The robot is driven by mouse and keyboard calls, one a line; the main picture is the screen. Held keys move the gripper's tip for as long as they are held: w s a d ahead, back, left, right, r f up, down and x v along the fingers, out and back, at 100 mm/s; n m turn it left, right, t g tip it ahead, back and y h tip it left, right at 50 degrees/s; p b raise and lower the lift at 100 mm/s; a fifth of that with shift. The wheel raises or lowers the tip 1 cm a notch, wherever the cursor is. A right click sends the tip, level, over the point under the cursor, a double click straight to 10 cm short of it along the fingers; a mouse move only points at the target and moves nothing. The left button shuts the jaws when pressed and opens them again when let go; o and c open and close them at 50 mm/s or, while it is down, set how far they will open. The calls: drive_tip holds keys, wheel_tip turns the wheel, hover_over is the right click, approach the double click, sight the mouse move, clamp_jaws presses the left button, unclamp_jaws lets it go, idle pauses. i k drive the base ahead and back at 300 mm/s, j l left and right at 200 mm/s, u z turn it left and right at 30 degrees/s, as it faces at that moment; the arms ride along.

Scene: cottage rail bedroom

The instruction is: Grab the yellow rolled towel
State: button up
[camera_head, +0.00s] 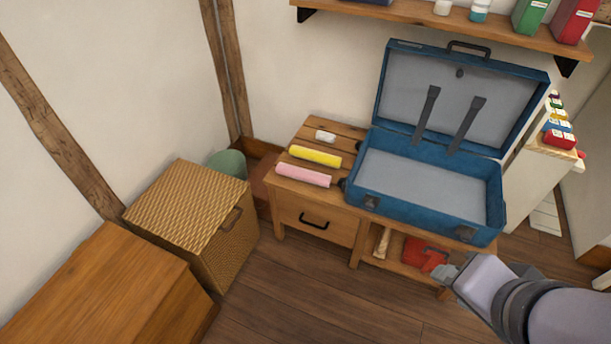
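The yellow rolled towel (315,156) lies on the left part of the wooden bench top (340,131). A pink rolled towel (303,175) lies in front of it, and a small white item (325,136) lies behind it. My gripper (445,276) is at the lower right, in front of the bench and well apart from the yellow towel. Only its grey end shows, and I cannot make out whether its fingers are open or shut. I see nothing held in it.
An open blue suitcase (480,226) stands on the bench, right of the towels. A shelf (420,22) runs above. A wicker basket (180,215) and wooden chest (100,280) stand at left. A red item (425,254) sits under the bench. The floor (300,300) in front is clear.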

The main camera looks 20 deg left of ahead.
sight(320, 158)
drive_tip(key=i+j+u, duration=0.4)
drive_tip(key=i, duration=0.2)
drive_tip(key=i+j+u, duration=0.35)
drive_tip(key=i, duration=0.25)
drive_tip(key=i+u, duration=0.4)
drive_tip(key=i, duration=0.25)
